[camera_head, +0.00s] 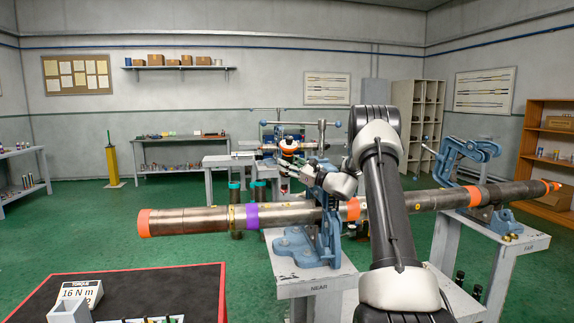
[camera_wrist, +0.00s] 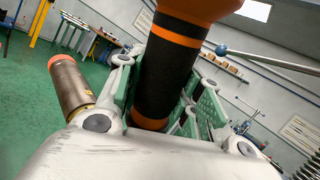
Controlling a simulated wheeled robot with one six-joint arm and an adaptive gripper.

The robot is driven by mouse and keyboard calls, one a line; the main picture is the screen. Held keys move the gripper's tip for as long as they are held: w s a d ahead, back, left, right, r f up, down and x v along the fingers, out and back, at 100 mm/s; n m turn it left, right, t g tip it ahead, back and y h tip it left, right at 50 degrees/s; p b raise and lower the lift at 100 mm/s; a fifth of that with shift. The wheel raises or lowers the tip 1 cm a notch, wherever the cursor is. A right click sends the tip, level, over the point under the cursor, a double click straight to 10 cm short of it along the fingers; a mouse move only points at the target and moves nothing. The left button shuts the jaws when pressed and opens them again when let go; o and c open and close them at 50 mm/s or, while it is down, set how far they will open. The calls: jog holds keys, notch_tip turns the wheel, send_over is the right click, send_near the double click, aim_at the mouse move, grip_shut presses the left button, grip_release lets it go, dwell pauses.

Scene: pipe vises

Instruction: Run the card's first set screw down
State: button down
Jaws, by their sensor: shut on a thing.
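The card (camera_head: 80,296) stands on the dark bench at lower left and reads "TORQUE 16 N m"; its lower part is hidden. My gripper (camera_head: 291,160) is shut on a black tool with orange bands (camera_wrist: 165,72), which also shows in the head view (camera_head: 289,145). The green finger pads lie on both sides of it. The long steel pipe (camera_head: 190,219) has an orange end, a purple band and a yellow ring; its end also shows at left in the wrist view (camera_wrist: 72,88). Individual set screws are too small to tell. The tool's working tip is hidden.
The near vise (camera_head: 318,240) holds the pipe on the NEAR stand (camera_head: 318,284). The far vise (camera_head: 480,192) stands on the FAR stand (camera_head: 515,238). A red-edged dark bench (camera_head: 190,284) fills the lower left. Green floor at left is open.

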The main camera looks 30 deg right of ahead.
jog(key=shift+r, duration=0.1)
send_over(286, 184)
jog(key=shift+s+a+f, duration=0.1)
jog(key=shift+s+f, duration=0.05)
jog(key=shift+f, duration=0.9)
jog(key=shift+s+f, duration=0.1)
jog(key=shift+f, duration=0.95)
jog(key=shift+w+f, duration=0.3)
jog(key=shift+f, duration=0.5)
dwell(1.4)
jog(key=shift+r, duration=0.1)
